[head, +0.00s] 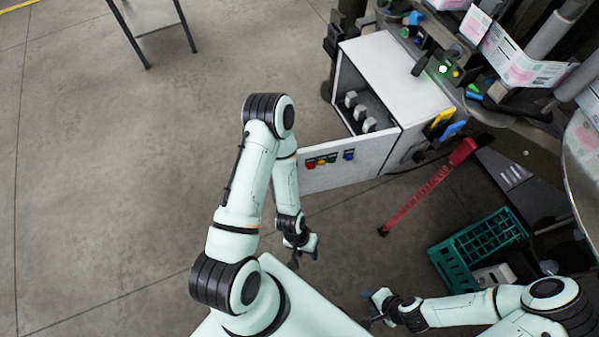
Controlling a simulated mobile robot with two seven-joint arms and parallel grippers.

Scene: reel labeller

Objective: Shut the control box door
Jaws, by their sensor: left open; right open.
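The control box (400,70) is a white cabinet at the upper right in the head view. Its front is open and shows a dark inside with several grey switches or knobs (359,112). The control box door (340,170) stands swung wide open toward me, with red, yellow, green and blue buttons along its upper edge. My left gripper (303,255) is open and empty, below the door's left end and apart from it. My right gripper (372,308) is open and empty at the bottom, well below the door.
A red bar (430,186) slants over the floor right of the door. A green crate (478,250) stands at the lower right, near my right arm. Labeller machinery (520,60) fills the upper right. A small table (150,15) is at the top left. The floor at left is clear.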

